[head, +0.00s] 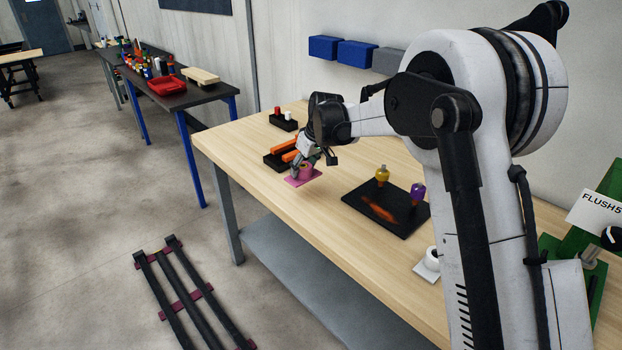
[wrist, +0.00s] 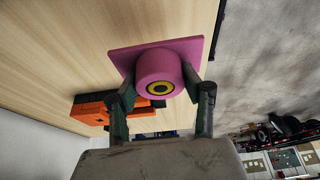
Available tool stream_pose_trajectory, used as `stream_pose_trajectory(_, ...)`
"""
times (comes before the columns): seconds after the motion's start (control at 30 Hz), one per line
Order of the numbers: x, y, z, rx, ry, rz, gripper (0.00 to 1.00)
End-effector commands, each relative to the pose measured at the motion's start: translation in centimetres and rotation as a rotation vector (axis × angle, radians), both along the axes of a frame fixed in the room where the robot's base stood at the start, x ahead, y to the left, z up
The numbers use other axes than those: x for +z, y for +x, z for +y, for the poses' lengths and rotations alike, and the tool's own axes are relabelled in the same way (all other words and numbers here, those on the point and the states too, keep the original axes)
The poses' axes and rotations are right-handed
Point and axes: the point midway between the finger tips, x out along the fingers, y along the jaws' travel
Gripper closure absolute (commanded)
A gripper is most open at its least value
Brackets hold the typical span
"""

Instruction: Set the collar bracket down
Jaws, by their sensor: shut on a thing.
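The pink collar bracket, a square plate with a round collar, is at my gripper over the left part of the wooden workbench (head: 240,150). In the wrist view the collar bracket (wrist: 166,66) shows its round end, with a yellow ring around a dark centre. My gripper (head: 305,168) is shut on the collar, with one finger on each side in the wrist view (wrist: 163,88).
A black holder with orange blocks (head: 279,158) lies just behind my gripper. A black mat (head: 367,219) with yellow-topped and purple-topped items lies to the right. A white bracket (head: 432,261) sits farther right. Bare wood lies between the pink bracket and the mat.

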Motion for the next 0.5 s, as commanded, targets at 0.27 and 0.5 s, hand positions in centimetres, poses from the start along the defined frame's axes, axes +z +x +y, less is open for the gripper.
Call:
stream_pose_trajectory(0.27, -2.2, 3.3, -2.1, -0.001, 0.000, 0.000, 1.00)
stream_pose_trajectory(0.5, -3.3, 3.7, -2.3, 0.000, 0.000, 0.000, 1.00)
